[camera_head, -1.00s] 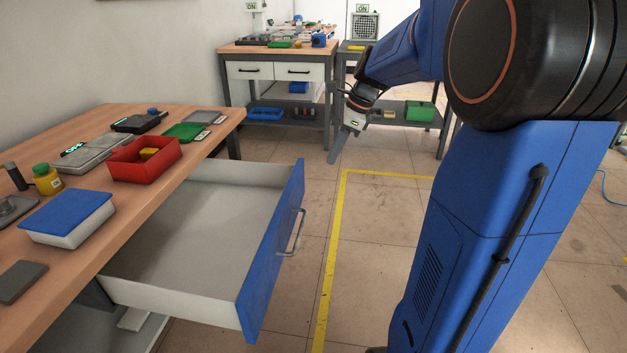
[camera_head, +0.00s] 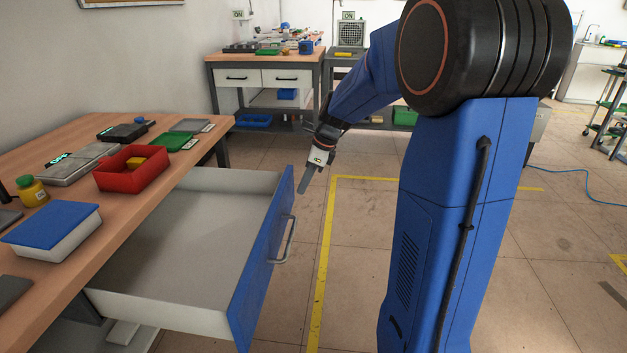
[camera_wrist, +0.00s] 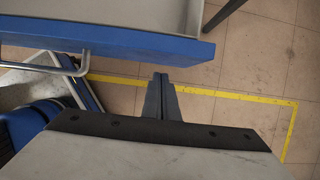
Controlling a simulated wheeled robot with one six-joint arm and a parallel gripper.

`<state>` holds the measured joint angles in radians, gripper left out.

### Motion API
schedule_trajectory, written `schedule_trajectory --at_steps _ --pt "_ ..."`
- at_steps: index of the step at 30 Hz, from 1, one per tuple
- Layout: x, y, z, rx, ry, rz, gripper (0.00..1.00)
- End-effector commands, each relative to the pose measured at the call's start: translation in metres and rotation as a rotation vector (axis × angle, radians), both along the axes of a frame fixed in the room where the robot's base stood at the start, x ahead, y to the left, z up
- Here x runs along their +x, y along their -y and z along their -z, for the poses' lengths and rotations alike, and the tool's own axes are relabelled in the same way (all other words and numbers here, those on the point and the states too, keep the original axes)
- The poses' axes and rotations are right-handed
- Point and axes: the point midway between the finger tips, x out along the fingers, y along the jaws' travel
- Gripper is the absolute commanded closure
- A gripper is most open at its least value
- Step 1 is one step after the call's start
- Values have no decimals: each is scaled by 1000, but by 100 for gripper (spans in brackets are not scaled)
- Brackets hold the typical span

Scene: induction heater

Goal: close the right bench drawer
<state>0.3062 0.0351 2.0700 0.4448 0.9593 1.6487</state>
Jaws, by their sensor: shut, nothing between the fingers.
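The bench drawer (camera_head: 262,262) stands pulled far out from under the wooden bench, with a blue front, a grey bar handle (camera_head: 287,240) and an empty light interior. My gripper (camera_head: 303,186) is shut and empty, pointing down just outside the far end of the blue front. In the wrist view the gripper fingers (camera_wrist: 161,82) are together, and the blue drawer front (camera_wrist: 120,38) lies ahead of them with a visible gap. The handle also shows in the wrist view (camera_wrist: 50,70), left of the fingers.
The wooden bench (camera_head: 150,215) holds a red bin (camera_head: 132,178), a blue-lidded box (camera_head: 52,225), a yellow jar (camera_head: 32,191) and other items. A second bench (camera_head: 262,57) stands behind. Yellow tape (camera_head: 322,270) marks the floor, which is open right of the drawer.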

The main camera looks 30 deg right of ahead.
Motion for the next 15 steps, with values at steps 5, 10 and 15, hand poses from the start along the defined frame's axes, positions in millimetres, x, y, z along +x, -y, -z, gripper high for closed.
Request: schedule_trajectory --at_steps 5,10,15 --pt "8 -11 0 1 -1 0 100" --pt "10 -14 0 0 0 0 100" --pt "10 -14 0 0 0 0 100"
